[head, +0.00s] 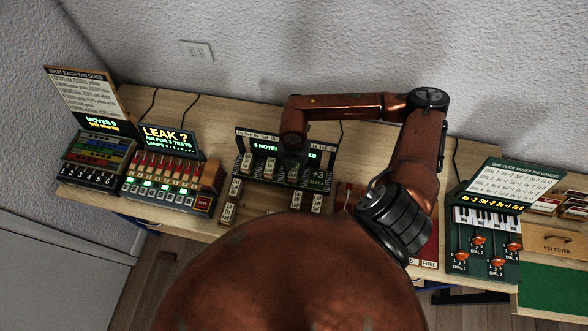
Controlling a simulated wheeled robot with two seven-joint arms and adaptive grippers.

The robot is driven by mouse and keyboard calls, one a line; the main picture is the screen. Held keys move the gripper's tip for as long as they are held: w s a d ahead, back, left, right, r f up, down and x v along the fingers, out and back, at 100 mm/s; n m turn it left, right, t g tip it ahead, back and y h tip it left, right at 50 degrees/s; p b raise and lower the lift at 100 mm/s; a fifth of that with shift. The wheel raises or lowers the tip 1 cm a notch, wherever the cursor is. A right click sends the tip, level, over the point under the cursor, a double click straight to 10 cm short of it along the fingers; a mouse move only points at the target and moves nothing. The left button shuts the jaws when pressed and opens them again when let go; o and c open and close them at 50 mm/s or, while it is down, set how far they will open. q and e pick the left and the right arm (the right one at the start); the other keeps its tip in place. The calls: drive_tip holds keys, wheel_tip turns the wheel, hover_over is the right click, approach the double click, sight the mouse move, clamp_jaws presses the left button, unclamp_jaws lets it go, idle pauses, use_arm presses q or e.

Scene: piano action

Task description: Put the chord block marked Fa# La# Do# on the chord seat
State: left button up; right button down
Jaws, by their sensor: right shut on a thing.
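My right gripper (293,157) points down at the front of the dark console (243,172) with the green-lit display, in the middle of the table. It is shut on a chord block, which is mostly hidden by the gripper and too small to read. Several small pale-labelled chord blocks stand around it, such as one at the left (235,188), one nearer the front (228,212) and one at the right (317,203). Their markings are not legible, so I cannot tell which is Fa# La# Do#. I cannot make out the chord seat clearly. My left gripper is not in view.
To the left stand the LEAK? console (170,142) and a numbered-tab console (95,160) with a sign behind. To the right are a dial console (483,240) with small piano keys and a key cover box (555,243). My right arm hides the table's front middle.

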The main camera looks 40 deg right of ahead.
drive_tip(key=shift+f, duration=0.2)
drive_tip(key=c, duration=1.7)
unclamp_jaws()
drive_tip(key=shift+r, duration=0.1)
drive_tip(key=shift+o, duration=0.2)
drive_tip(key=shift+r, duration=0.15)
wheel_tip(320, 180, up, 12)
drive_tip(key=shift+b, duration=0.45)
